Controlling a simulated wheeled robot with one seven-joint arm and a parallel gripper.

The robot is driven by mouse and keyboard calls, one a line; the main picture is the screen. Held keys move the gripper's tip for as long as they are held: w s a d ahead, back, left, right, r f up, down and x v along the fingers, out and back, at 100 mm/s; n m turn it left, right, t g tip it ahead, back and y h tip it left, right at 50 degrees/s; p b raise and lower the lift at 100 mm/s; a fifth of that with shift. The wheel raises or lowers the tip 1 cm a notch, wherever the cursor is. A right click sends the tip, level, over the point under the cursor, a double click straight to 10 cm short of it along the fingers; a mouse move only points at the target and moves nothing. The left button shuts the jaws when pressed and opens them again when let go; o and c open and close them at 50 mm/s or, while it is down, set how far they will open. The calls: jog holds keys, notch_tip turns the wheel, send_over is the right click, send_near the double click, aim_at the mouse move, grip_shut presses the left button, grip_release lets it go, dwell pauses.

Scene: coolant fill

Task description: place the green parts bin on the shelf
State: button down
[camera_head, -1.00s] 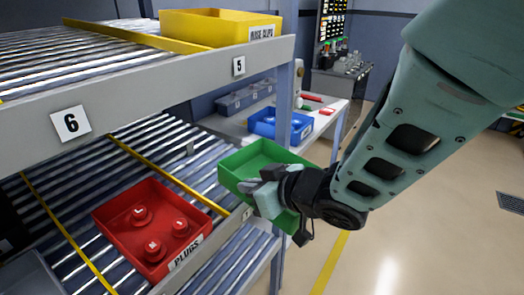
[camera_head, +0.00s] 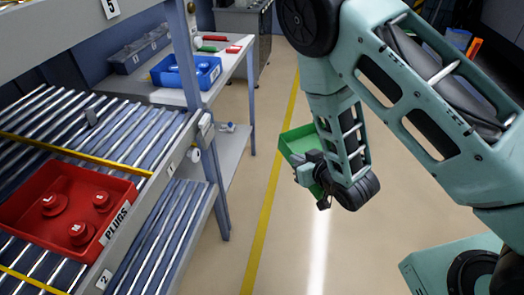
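The green parts bin (camera_head: 296,142) hangs in the air over the floor, right of the shelf and apart from it. My gripper (camera_head: 308,171) is shut on the bin's near side; its fingers partly hide the wall they grip. My arm covers the bin's right part. The bin looks tilted, and I cannot see inside it well. The roller shelf (camera_head: 139,128) is at the left, with a free lane behind its yellow divider (camera_head: 70,153).
A red bin labelled PLUGS (camera_head: 92,250) with several red parts sits on the shelf's near lane. A shelf post (camera_head: 183,50) stands at its right end. Behind is a table (camera_head: 228,62) with a blue bin (camera_head: 207,72). The floor around the yellow line (camera_head: 262,225) is clear.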

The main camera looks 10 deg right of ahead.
jog(key=w+d+f+m+h, duration=0.1)
jog(key=d+f+h, duration=0.1)
jog(key=d+f, duration=0.2)
jog(key=w+d+f+m+h, duration=0.1)
jog(key=d+f, duration=0.3)
jog(key=d, duration=0.5)
jog(key=shift+w+d+m+t+h, duration=0.15)
jog(key=shift+w+m+t+h, duration=0.15)
jog(key=shift+m+h, duration=0.35)
jog(key=shift+f, duration=0.15)
